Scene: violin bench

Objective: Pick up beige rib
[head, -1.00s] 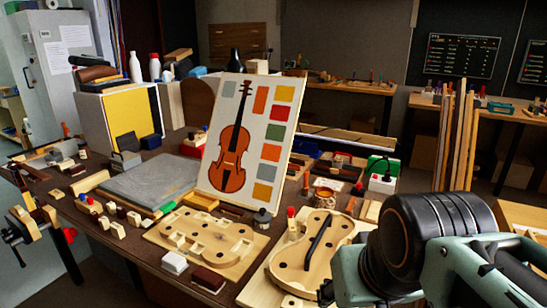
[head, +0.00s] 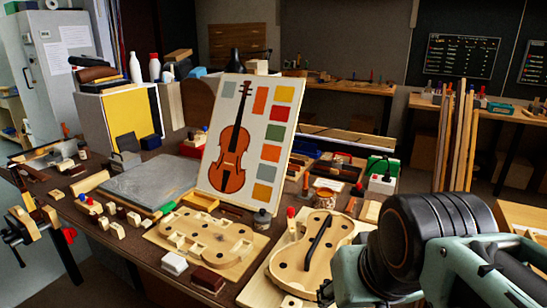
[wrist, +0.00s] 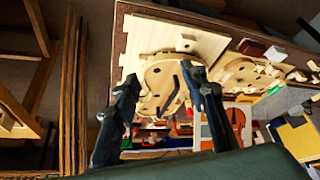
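Several pale wooden parts are in view, and I cannot tell for sure which one is the beige rib. A beige violin form (head: 290,262) with a dark bar (head: 319,240) across it lies on a pale board at the bench's front right. A second beige form (head: 205,232) lies on a board to its left. Tall thin beige strips (head: 457,140) stand upright at the right. In the wrist view, my gripper (wrist: 162,80) is open, with its fingers wide apart and nothing held. The violin form (wrist: 160,75) shows beyond and between the fingers.
A violin picture panel (head: 270,95) stands upright behind the forms. A grey slab (head: 135,185), small blocks (head: 117,229) and a red-brown block (head: 208,280) crowd the bench. A green-and-white box (head: 382,180) stands at the back right.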

